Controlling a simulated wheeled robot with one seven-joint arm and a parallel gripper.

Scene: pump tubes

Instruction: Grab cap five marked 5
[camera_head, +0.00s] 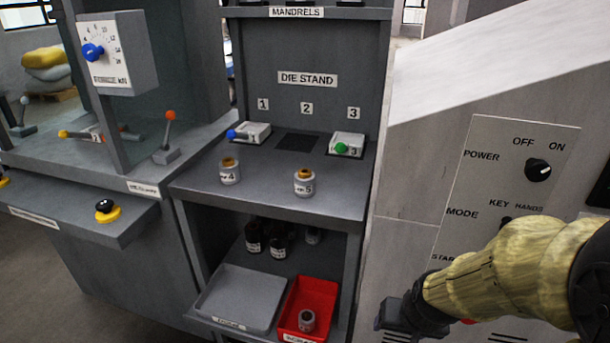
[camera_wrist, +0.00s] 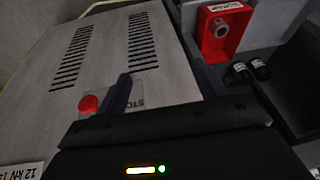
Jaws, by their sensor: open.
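The cap marked 5 (camera_head: 305,184) stands upright on the front of the grey die stand shelf (camera_head: 265,198). It is a pale grey cylinder with a yellow-brown top. A similar cap marked 4 (camera_head: 230,172) stands to its left. My gripper (camera_head: 392,318) is at the lower right in the head view, below and to the right of cap 5, beside the machine panel. In the wrist view my gripper (camera_wrist: 167,86) has its two fingers apart with nothing held between them. Cap 5 is not seen in the wrist view.
A red tray (camera_head: 318,291) holding a grey cylinder (camera_head: 306,320) and a grey tray (camera_head: 238,298) lie below the shelf, with dark cylinders (camera_head: 254,238) behind. Die blocks 1 (camera_head: 256,133) and 3 (camera_head: 347,144) sit behind the caps. The machine's sloped side (camera_head: 405,190) borders the shelf.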

